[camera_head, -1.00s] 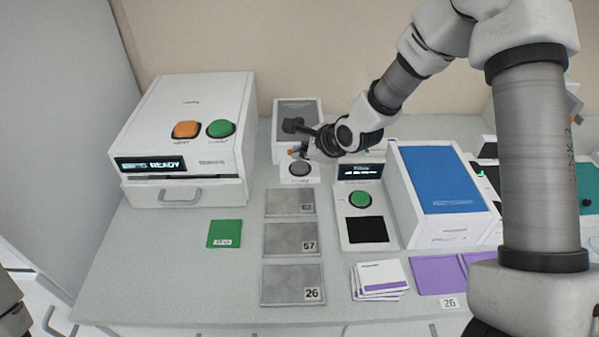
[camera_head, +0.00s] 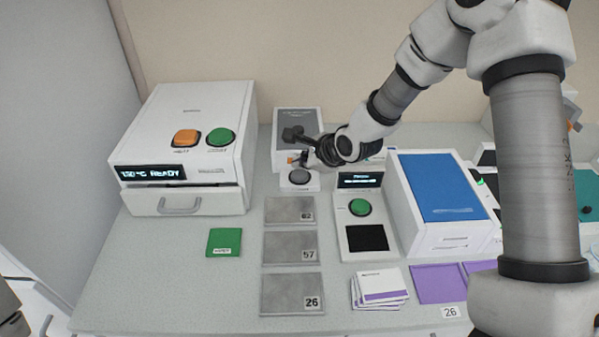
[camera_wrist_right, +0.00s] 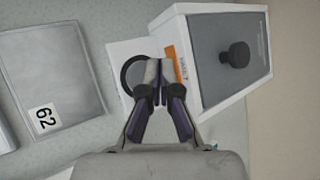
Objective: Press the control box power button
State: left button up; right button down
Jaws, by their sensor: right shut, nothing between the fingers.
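A small white box with a dark grey round button (camera_head: 300,176) stands in front of a white box with a dark grey top and black knob (camera_head: 297,135). I cannot read a label naming either as the control box. My right gripper (camera_head: 305,160) is shut and empty, fingertips pointing down just above the button. In the right wrist view the fingertips (camera_wrist_right: 158,68) cover part of the round button (camera_wrist_right: 133,75); whether they touch it I cannot tell. An orange label (camera_wrist_right: 174,65) sits beside it. My left gripper is not in view.
A white machine with orange and green buttons and a READY display (camera_head: 185,120) stands left. A device with a green button (camera_head: 359,207) and a blue-topped box (camera_head: 440,185) stand right.

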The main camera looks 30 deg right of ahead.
dwell(0.3)
jog(key=shift+f, duration=0.45)
